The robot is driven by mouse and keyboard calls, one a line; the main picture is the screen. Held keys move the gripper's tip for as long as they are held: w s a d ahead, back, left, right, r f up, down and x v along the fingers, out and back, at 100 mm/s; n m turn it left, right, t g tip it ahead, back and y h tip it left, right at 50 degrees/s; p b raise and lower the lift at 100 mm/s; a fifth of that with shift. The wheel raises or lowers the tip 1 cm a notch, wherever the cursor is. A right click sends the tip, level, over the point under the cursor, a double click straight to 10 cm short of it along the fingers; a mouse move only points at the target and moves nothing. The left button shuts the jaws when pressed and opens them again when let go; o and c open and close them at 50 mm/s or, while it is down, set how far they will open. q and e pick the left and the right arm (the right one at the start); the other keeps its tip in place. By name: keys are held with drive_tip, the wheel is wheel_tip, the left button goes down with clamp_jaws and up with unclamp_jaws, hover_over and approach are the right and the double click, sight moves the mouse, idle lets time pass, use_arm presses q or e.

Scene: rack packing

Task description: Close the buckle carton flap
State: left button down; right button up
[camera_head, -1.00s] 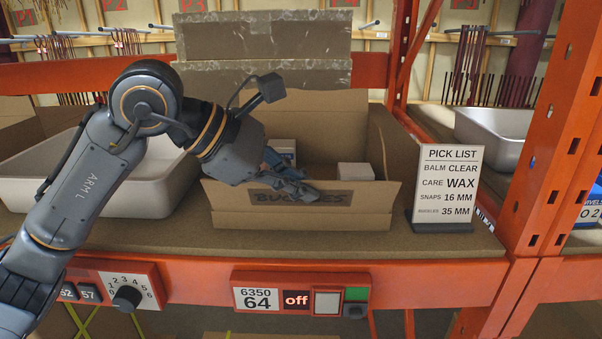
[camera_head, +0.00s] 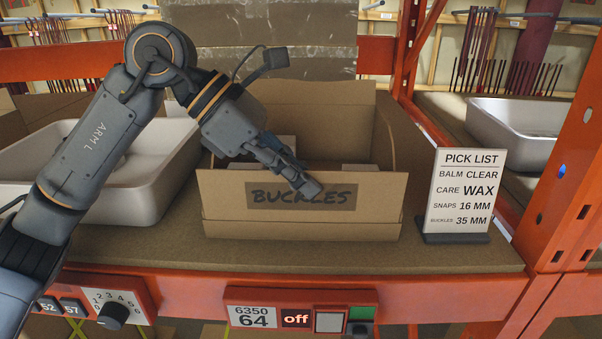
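The buckle carton (camera_head: 302,231) is brown cardboard and stands on the shelf. Its front panel carries the handwritten word BUCKLES and faces me, with a fold line below the label. The back flap (camera_head: 335,110) stands up behind the opening. The tops of pale boxes (camera_head: 358,167) show just above the front panel. My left gripper (camera_head: 306,184) reaches in from the left and points down to the right. Its fingers overlap the front panel's top edge and cover part of the label. I cannot tell whether they touch it or how far apart they are. My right gripper is out of view.
A grey tub (camera_head: 140,170) sits left of the carton, behind my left arm. The pick list sign (camera_head: 468,190) stands to the right on the shelf. An orange upright (camera_head: 563,150) bounds the right side. A narrow shelf strip (camera_head: 300,257) in front is clear.

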use_arm(q)
drive_tip(key=shift+s+f, duration=0.1)
drive_tip(key=shift+f, duration=0.05)
drive_tip(key=c, duration=1.8)
unclamp_jaws()
drive_tip(key=shift+c, duration=0.2)
drive_tip(key=v, duration=1.2)
